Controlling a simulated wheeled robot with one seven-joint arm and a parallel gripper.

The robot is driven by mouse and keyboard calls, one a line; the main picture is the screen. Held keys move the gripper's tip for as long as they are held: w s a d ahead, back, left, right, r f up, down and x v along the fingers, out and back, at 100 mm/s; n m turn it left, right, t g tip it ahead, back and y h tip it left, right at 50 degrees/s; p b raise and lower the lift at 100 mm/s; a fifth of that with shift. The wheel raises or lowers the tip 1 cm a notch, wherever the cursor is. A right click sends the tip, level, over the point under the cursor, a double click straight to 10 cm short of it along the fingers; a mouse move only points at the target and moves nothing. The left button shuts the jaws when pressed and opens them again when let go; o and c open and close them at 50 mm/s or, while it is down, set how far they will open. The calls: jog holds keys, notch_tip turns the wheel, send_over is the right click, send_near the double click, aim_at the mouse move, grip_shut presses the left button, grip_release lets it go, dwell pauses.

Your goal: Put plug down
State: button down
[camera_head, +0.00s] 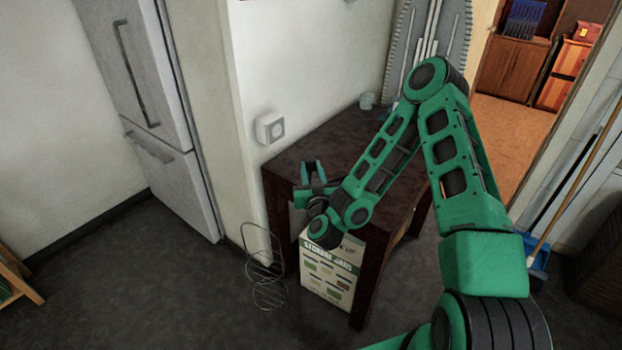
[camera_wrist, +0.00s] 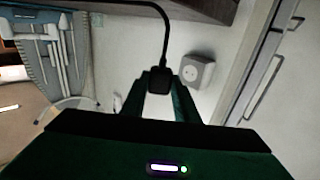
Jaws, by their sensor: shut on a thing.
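My gripper (camera_head: 312,166) is above the left end of the dark wooden table in the head view, with its fingers pointing up in the picture toward the wall. In the wrist view my gripper (camera_wrist: 157,84) is shut on a black plug (camera_wrist: 160,80), which sits between the fingertips with its black cord (camera_wrist: 165,30) curving away to the top left. The plug is too small to make out in the head view. The wall socket (camera_wrist: 196,70) is just right of the fingertips and apart from the plug. It also shows in the head view (camera_head: 269,128), left of my gripper.
A fridge (camera_head: 140,110) stands at left. An ironing board (camera_head: 425,45) leans behind the table.

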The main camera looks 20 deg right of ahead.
aim_at(313, 167)
jog(key=w+f, duration=0.1)
jog(key=w+d+f, duration=0.1)
jog(key=w, duration=0.1)
jog(key=w+d+f, duration=0.1)
jog(key=w, duration=0.1)
jog(key=shift+w+f, duration=0.1)
jog(key=shift+f, duration=2.1)
jog(key=shift+f, duration=0.1)
jog(key=shift+f, duration=0.35)
jog(key=shift+f, duration=0.15)
jog(key=c, duration=1.4)
grip_release()
jog(key=shift+f, duration=0.15)
